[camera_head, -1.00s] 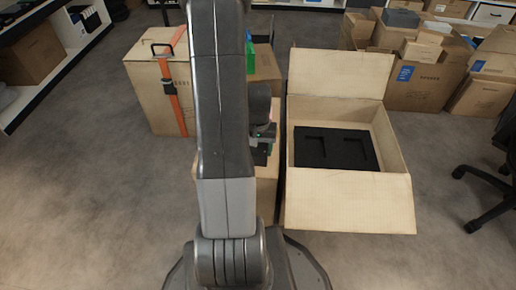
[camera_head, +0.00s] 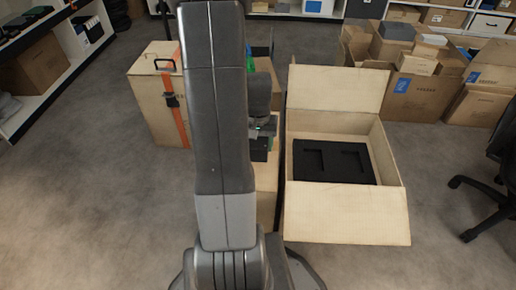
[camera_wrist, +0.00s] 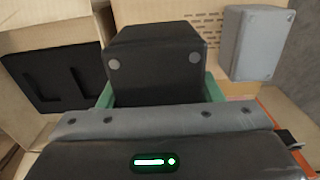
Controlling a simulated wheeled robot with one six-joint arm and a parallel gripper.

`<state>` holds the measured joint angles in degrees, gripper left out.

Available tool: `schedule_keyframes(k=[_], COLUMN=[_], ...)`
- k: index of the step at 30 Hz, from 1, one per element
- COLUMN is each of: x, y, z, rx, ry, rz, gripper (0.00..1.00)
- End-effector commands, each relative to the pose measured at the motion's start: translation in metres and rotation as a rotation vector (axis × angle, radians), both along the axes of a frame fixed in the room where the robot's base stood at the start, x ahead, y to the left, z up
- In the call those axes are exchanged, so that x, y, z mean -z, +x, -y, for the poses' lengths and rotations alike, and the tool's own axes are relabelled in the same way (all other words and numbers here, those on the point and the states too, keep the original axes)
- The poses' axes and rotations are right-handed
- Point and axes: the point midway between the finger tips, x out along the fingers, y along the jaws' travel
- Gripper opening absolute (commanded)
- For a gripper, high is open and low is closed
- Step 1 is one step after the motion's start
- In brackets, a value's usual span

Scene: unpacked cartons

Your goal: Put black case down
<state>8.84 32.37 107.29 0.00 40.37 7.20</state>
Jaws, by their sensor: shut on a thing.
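The black case (camera_wrist: 155,60) is a dark block with two grey round spots. My gripper (camera_wrist: 158,92) is shut on it, with a green finger on each side in the wrist view. In the head view my gripper (camera_head: 262,130) is partly hidden by my arm, and the case (camera_head: 259,154) shows as a small dark shape over a carton (camera_head: 267,185). I cannot tell whether the case touches anything below.
Right of my gripper stands an open carton (camera_head: 345,215) with a black foam insert (camera_head: 333,162), also in the wrist view (camera_wrist: 50,75). A grey case (camera_wrist: 257,42) lies nearby. A strapped carton (camera_head: 153,105) stands left. An office chair (camera_head: 490,185) is at right.

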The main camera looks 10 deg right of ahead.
Motion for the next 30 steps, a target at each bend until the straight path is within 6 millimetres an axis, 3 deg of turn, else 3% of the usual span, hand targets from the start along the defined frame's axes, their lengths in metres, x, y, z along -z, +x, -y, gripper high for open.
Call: schedule_keyframes(k=[14, 17, 24, 30], x=[-0.005, -0.007, -0.017, -0.023], y=[0.009, 0.028, 0.088, 0.118], z=[-0.005, -0.018, -0.074, -0.112], rx=[-0.016, -0.054, -0.184, -0.259], ry=[-0.001, 0.0, 0.0, 0.0], rz=[0.003, 0.004, 0.004, 0.003], gripper=[0.34, 0.34, 0.34, 0.34])
